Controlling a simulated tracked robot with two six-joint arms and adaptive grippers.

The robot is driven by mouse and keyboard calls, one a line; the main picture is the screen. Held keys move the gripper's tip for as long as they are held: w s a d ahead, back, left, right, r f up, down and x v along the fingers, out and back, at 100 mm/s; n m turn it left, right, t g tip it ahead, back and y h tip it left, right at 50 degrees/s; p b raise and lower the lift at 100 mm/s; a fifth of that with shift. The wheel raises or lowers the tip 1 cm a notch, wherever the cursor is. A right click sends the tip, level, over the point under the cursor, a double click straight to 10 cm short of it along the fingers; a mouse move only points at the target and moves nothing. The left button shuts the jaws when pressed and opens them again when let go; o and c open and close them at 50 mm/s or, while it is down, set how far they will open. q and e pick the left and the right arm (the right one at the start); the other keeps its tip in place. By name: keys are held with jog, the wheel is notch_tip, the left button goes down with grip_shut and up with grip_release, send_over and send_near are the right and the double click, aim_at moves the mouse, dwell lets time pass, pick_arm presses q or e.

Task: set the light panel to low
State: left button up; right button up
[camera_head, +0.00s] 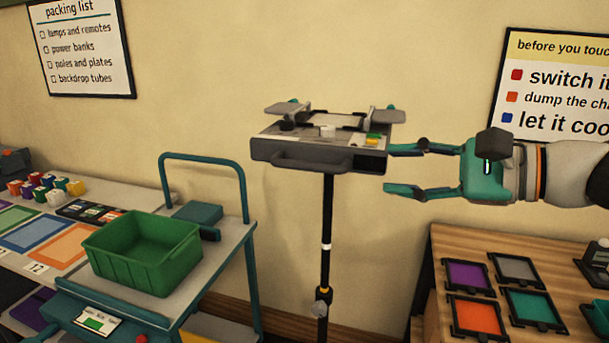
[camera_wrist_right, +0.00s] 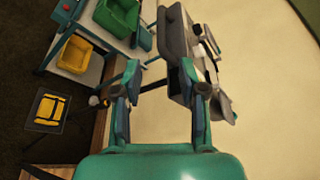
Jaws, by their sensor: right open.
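The light panel (camera_head: 300,155) is a grey, flat box lying level on a black stand (camera_head: 325,240). On its top are a dark knob (camera_head: 287,126), a white knob (camera_head: 327,131), and small green and yellow pieces (camera_head: 373,139). Flaps stick out behind them. The setting cannot be read. My right gripper (camera_head: 388,168) is open and empty at the panel's right end, one finger level with the box and one lower. In the right wrist view, the panel (camera_wrist_right: 176,45) lies ahead of the gripper (camera_wrist_right: 160,75), near the right finger; contact cannot be told. My left gripper is not in view.
A cart (camera_head: 215,262) with a green bin (camera_head: 145,255) stands left of the stand. A wooden table (camera_head: 450,245) with coloured panels in frames is at lower right. A sign (camera_head: 555,85) hangs behind my right arm. The wall space around the panel is clear.

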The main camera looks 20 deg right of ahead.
aim_at(315, 167)
jog(key=p+x, duration=0.2)
jog(key=x, duration=1.4)
jog(key=shift+w+a, duration=0.15)
jog(key=shift+a, duration=0.1)
